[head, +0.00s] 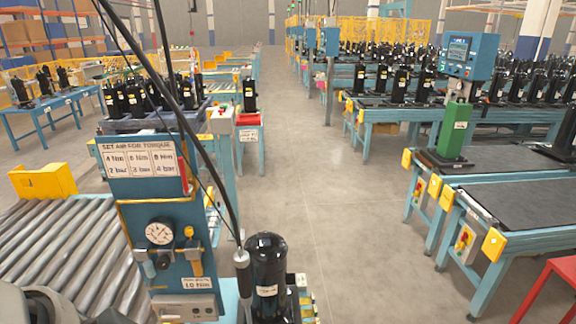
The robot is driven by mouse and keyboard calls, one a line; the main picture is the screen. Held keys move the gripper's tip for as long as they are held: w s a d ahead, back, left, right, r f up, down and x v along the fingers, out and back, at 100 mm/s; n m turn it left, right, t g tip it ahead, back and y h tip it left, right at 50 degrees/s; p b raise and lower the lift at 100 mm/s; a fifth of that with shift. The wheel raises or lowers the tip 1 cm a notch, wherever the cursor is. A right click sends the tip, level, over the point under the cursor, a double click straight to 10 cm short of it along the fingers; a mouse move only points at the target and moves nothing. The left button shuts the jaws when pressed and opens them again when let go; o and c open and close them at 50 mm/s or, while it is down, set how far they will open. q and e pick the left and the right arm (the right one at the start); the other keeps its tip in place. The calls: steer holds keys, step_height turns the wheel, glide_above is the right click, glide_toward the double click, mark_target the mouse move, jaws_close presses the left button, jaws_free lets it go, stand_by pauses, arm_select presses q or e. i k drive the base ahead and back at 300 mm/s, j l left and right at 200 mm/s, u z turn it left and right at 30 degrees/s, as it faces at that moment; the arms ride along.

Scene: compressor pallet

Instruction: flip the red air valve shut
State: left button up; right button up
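A blue panel post (165,210) stands at the lower left with a torque and air pressure sign (140,162). A narrow upright red piece (184,172), which looks like the red air valve's handle, shows at the right edge of the sign. Its exact shape and valve body are too small to tell. Below it are a round white gauge (159,232) and a yellow-topped fitting (190,250). Grey and white parts of my arm show at the bottom left corner, apart from the valve in the picture. No fingertips of either gripper are in view.
A roller conveyor (60,245) with a yellow end block (43,181) lies left of the post. A dark cable and hanging tool (241,260) pass close by its right side. A black compressor (267,275) stands right of it. The central aisle floor (330,215) is clear.

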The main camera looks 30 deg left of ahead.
mark_target(188, 188)
steer(key=u, duration=1.65)
steer(key=i+l+u, duration=0.1)
steer(key=i+u, duration=0.15)
steer(key=u, duration=0.2)
steer(key=i+l+u, duration=0.15)
steer(key=u, duration=0.25)
steer(key=i+l+u, duration=0.25)
steer(key=u, duration=0.2)
